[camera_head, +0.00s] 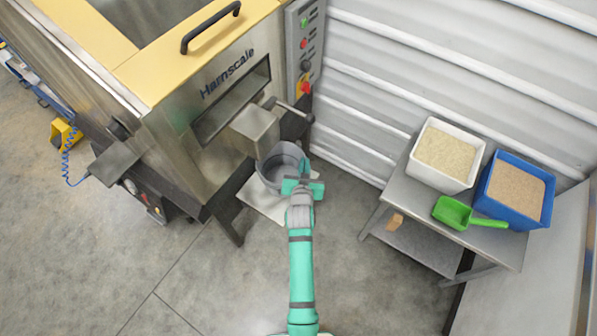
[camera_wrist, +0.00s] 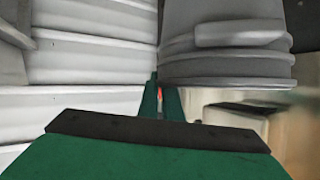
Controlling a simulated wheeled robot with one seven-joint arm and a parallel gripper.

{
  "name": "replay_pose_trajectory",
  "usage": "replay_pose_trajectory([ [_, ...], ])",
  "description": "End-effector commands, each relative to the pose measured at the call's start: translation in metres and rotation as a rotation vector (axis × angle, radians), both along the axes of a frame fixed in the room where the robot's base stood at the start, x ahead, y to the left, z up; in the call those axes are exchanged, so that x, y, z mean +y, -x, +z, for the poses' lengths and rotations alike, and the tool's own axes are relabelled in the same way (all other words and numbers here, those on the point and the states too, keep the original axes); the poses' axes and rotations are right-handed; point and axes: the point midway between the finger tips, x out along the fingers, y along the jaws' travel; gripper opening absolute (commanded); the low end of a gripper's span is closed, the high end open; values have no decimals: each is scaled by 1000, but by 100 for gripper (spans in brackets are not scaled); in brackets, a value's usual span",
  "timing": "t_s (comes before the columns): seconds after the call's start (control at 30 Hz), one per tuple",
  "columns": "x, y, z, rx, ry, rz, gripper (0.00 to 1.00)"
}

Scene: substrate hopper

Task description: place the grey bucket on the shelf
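The grey bucket (camera_head: 273,180) stands upright below the spout of the steel machine, over a pale mat; I cannot tell whether it touches the mat. My gripper (camera_head: 303,170) is at the bucket's right edge. In the wrist view the bucket (camera_wrist: 215,60) fills the upper right, its wide ridged rim lowest in the picture. The two green fingers (camera_wrist: 161,103) are close together, with a narrow gap, at the rim's left end. The bucket hides part of one fingertip, and I cannot tell whether they pinch the rim. A grey stand (camera_head: 385,205) with a lower shelf (camera_head: 425,240) is at the right.
A white tub (camera_head: 432,180) and a blue tub (camera_head: 535,218), both filled with granules, and a green scoop (camera_head: 455,213) occupy much of the stand's top. The hopper machine (camera_head: 175,140) rises on the left and a corrugated wall (camera_head: 365,105) behind. Floor between mat and stand is clear.

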Motion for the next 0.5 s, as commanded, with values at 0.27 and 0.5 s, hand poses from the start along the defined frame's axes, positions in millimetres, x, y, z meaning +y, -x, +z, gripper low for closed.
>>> replay_pose_trajectory([
  [0.27, 17, -12, -25, 0, 0, 0, 0],
  [0.5, 16, -12, -45, 1, -1, 0, 0],
])
